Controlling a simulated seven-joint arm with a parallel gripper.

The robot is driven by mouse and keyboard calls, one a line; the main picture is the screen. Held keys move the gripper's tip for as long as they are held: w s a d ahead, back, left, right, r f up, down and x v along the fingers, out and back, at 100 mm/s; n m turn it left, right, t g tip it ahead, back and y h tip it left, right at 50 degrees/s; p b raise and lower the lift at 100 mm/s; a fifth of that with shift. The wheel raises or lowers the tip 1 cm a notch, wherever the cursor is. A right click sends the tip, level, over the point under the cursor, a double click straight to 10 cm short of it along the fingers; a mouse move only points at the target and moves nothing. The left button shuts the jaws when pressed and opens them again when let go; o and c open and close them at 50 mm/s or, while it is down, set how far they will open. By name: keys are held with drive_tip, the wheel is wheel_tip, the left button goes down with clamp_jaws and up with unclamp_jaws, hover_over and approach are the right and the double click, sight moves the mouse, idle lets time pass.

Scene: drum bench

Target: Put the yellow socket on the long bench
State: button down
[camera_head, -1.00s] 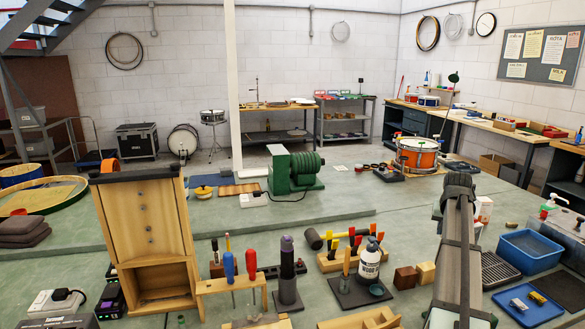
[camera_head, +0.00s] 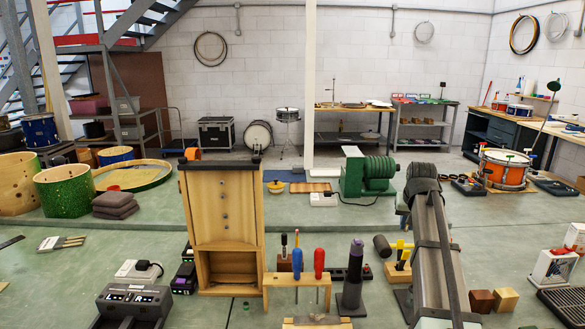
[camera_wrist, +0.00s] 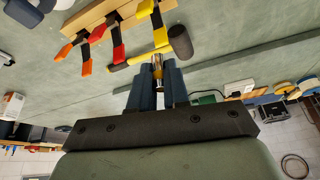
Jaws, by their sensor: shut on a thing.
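My gripper (camera_wrist: 158,78) shows in the wrist view with its two dark fingers closed around a small metallic, yellowish piece (camera_wrist: 158,61), which looks like the yellow socket. Only its end shows between the fingertips. It is in front of a yellow-handled hammer (camera_wrist: 142,57); I cannot tell the gap between them. In the head view my arm hides the gripper and the piece. The long pale green bench top (camera_head: 130,250) spreads across the front of the head view; I cannot tell for certain that this is the long bench.
A tall wooden cabinet (camera_head: 222,210), a wooden tool rack (camera_head: 300,281) with screwdrivers and a charger (camera_head: 134,299) stand near the front. A green motor (camera_head: 368,172) stands on the raised level behind. Wooden blocks (camera_head: 505,299) lie at right. Bare green surface shows at left.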

drive_tip(key=w+a+r+n+y, duration=0.1)
drive_tip(key=w+a+n, duration=0.15)
drive_tip(key=a, duration=1.65)
drive_tip(key=n+g+y, duration=0.3)
drive_tip(key=n+y, duration=0.2)
drive_tip(key=n, duration=1)
hover_over(341, 264)
drive_tip(key=d, duration=0.2)
wheel_tip(341, 264, down, 10)
drive_tip(key=shift+s+a+f, duration=0.1)
drive_tip(key=shift+a+f, duration=0.05)
drive_tip(key=shift+f, duration=2.25)
drive_tip(key=shift+s+a+f, duration=0.1)
drive_tip(key=shift+f, duration=2.25)
drive_tip(key=shift+f, duration=0.1)
